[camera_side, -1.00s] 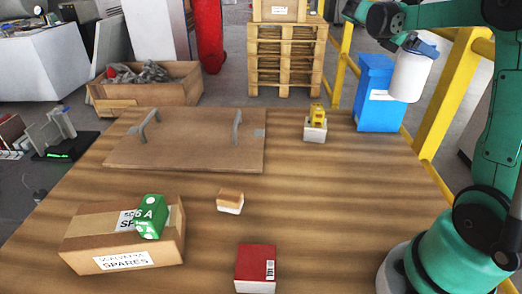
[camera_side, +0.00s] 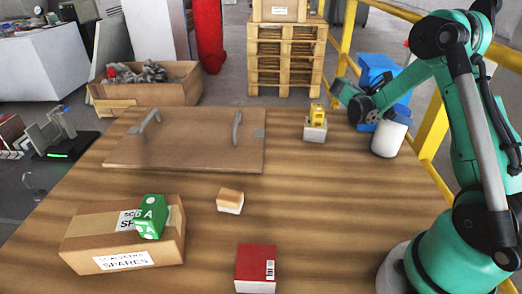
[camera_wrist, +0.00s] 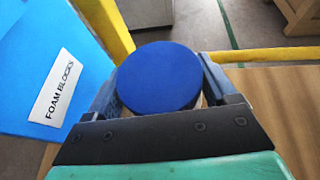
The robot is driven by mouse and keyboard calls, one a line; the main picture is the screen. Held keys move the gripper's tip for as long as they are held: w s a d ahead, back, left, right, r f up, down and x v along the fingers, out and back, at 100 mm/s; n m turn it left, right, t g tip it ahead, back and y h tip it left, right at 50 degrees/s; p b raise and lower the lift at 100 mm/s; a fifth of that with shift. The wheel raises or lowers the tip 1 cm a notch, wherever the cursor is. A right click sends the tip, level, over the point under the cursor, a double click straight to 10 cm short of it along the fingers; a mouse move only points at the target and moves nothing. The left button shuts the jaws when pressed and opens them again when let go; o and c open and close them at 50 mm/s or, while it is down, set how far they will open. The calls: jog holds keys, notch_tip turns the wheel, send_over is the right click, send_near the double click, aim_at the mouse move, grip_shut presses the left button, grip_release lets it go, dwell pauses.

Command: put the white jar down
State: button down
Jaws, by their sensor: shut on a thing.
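The white jar (camera_side: 389,139) stands out at the right edge of the wooden table in the side view, roughly upright with a slight tilt. Its round blue lid (camera_wrist: 159,77) fills the middle of the wrist view. My gripper (camera_side: 392,117) is shut on the jar near its top, with one finger on each side of the lid in the wrist view. The jar's base is low, at the level of the tabletop in the picture. I cannot tell whether it touches the wood.
A yellow item on a small block (camera_side: 315,130) stands left of my gripper. A board with handles (camera_side: 185,150), small boxes and a carton lie farther left. The right-centre tabletop is clear.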

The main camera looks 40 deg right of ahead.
jog(key=shift+f, duration=0.15)
grip_release()
